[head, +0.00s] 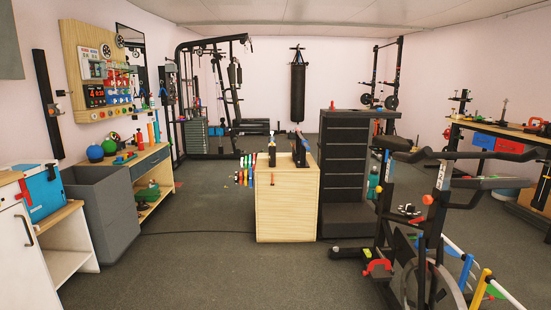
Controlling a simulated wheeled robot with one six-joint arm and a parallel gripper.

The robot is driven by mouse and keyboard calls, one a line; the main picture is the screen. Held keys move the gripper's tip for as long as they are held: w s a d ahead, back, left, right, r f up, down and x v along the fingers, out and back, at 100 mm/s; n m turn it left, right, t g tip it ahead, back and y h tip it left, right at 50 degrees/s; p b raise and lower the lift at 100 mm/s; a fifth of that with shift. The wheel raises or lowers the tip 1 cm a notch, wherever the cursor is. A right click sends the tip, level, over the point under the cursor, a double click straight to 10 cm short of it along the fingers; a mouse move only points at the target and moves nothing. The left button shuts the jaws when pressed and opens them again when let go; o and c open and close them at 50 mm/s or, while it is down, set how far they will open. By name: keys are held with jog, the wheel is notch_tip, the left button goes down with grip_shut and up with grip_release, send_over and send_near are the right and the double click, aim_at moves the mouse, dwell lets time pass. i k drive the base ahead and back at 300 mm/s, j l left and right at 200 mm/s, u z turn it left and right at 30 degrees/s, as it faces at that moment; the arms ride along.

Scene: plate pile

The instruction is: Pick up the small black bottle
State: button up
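A small dark upright object (272,157) with a narrow top stands on the light wooden cabinet (285,207) in the middle of the room. It looks like a small black bottle, but it is far off and its details are too small to tell. A larger dark object (300,150) with a slanted shape stands just to its right on the same top. There is a small gap between the two. My gripper is not in view.
Grey floor is open ahead of the cabinet, with a thin dark cable (190,233) across it. A black drawer tower (345,160) stands right of the cabinet. An exercise bike (430,260) fills the right foreground. A grey bin (105,215) stands at left.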

aim_at(272, 150)
jog(key=i+u, duration=0.25)
jog(key=i, duration=3.15)
jog(key=i+z, duration=0.1)
jog(key=i, duration=0.45)
jog(key=i+j+z, duration=0.1)
jog(key=i, duration=0.4)
jog(key=i+j+z, duration=0.1)
jog(key=i, duration=0.4)
